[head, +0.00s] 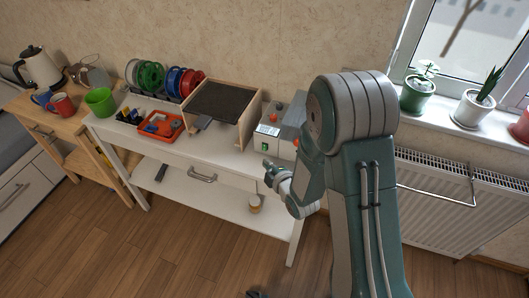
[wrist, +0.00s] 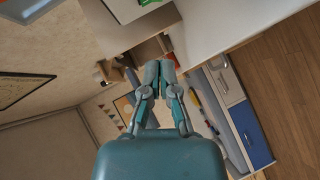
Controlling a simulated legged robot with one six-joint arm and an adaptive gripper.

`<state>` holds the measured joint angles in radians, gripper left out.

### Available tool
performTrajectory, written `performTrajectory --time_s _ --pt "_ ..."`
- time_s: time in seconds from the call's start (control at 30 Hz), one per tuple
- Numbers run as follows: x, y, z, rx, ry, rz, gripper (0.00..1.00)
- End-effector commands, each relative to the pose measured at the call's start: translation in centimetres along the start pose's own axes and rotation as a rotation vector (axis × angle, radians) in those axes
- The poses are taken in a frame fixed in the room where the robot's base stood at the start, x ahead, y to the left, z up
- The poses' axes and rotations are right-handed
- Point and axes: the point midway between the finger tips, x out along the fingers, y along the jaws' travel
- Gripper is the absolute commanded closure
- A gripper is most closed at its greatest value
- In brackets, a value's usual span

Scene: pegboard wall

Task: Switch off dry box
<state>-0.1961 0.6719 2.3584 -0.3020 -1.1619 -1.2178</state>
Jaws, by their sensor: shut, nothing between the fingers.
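What looks like the dry box (head: 286,125) is a grey-white unit at the right end of the white table. Its front has a small display (head: 268,130) and a green switch (head: 264,147). My arm hides its right side. My gripper (head: 266,164) is shut and empty, in front of the box and a little below the green switch, apparently apart from it. In the wrist view my gripper (wrist: 160,66) shows closed fingertips, with a white box face (wrist: 122,10) and a green part (wrist: 148,2) at the top edge. Whether the switch is on I cannot tell.
On the white table (head: 222,152) stand a wooden frame with a dark panel (head: 221,104), an orange tray (head: 150,129) and several filament spools (head: 150,75). A radiator (head: 445,205) is at the right.

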Motion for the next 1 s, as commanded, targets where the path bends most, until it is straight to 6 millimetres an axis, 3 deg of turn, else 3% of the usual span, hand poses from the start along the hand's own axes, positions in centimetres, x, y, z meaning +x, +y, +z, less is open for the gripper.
performTrajectory --time_s 0.27,0.4,0.6,1.0 --pt "5.3 -0.1 -0.1 -0.001 0.001 -0.001 1.0" --pt "6.7 0.0 1.8 0.001 -0.002 0.001 1.0" --pt "7.7 0.0 2.8 0.0 -0.001 0.0 1.0" --pt "7.9 -0.1 2.9 -0.009 0.0 0.009 1.0"
